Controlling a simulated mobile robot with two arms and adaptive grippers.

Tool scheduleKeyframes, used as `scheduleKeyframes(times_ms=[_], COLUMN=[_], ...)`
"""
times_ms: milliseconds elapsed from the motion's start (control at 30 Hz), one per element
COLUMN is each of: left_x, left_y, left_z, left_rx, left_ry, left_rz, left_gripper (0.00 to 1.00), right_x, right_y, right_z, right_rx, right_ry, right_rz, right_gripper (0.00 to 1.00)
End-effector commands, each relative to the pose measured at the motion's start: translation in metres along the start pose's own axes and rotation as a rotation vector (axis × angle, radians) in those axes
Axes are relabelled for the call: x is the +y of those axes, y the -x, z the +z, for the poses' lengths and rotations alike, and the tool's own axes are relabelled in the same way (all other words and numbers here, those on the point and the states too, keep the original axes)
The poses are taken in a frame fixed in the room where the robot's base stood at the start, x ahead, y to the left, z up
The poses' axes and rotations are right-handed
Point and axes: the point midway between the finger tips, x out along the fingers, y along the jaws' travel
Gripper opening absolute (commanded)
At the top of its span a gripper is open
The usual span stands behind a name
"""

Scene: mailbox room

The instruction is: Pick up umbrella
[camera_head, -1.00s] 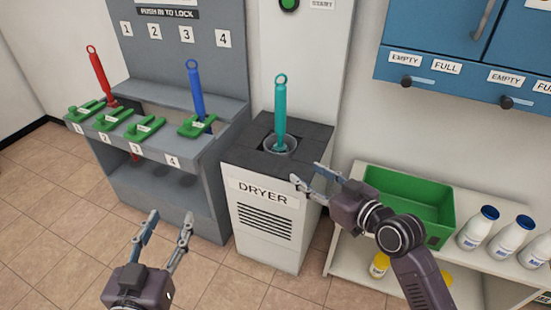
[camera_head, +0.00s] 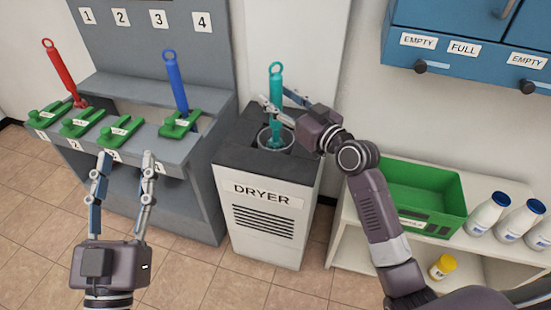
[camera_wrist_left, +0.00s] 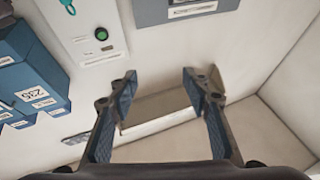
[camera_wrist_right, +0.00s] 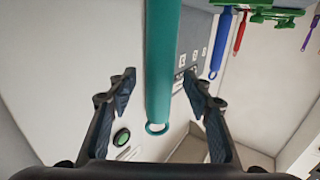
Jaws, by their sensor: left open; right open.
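A teal umbrella (camera_head: 276,90) stands upright in the round opening of the dryer (camera_head: 262,190), with its ring handle at the top. In the right wrist view the teal umbrella (camera_wrist_right: 162,70) runs between the open fingers. My right gripper (camera_head: 275,98) is open, with its fingers on either side of the umbrella's upper shaft. A blue umbrella (camera_head: 175,80) and a red umbrella (camera_head: 61,72) stand in the grey numbered rack (camera_head: 150,95). My left gripper (camera_head: 122,160) is open and empty in front of the rack.
Several green clamps (camera_head: 120,131) line the rack's front ledge. A green bin (camera_head: 425,195) and white bottles (camera_head: 485,213) stand on a shelf at the right. Blue cabinets (camera_head: 450,50) hang above it. Tiled floor (camera_head: 195,275) is clear in front.

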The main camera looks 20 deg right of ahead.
Motion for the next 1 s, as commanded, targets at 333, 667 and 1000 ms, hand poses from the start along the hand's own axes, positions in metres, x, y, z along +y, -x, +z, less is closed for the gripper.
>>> scheduleKeyframes(times_ms=[333,667,1000], left_x=[0.002,0.002,0.002], left_y=[0.001,0.001,0.001], left_z=[-0.019,-0.018,-0.018], left_rx=[0.087,0.086,0.085], left_ry=[0.003,0.003,0.003], left_rz=[0.004,0.004,0.004], left_gripper=[0.44,0.44,0.44], right_x=[0.000,0.000,0.000], right_y=[-0.015,-0.015,-0.015], right_z=[0.001,0.001,0.001], right_rx=[-0.003,-0.002,-0.002], right_ry=[0.000,0.000,0.000], right_rz=[0.001,0.001,0.001], right_gripper=[0.46,0.17,0.00])
